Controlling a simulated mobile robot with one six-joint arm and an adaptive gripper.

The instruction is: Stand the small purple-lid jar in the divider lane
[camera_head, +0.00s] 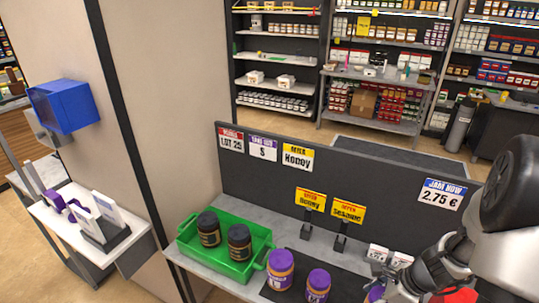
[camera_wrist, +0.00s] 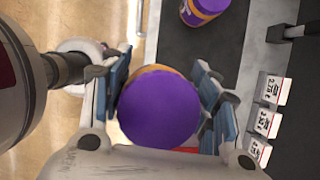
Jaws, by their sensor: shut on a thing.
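My gripper (camera_wrist: 162,105) is shut on a purple-lid jar (camera_wrist: 160,108), with blue finger pads on both sides of it. I look down on its round lid; the lid hides most of its body. In the head view the held jar (camera_head: 374,293) shows only partly beside my gripper (camera_head: 400,288) at the lower right. Two other purple-lid jars, a larger one (camera_head: 280,268) and a smaller one (camera_head: 317,285), stand to the left on a dark mat (camera_head: 346,287). One purple-lid jar (camera_wrist: 203,10) also shows at the top of the wrist view. I cannot make out the divider lane.
A green crate (camera_head: 187,240) with two dark-lid jars stands at the counter's left. A dark panel (camera_head: 350,165) with price signs rises behind the counter. Yellow sign holders (camera_head: 347,212) and white price tags (camera_head: 377,252) stand along its foot.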

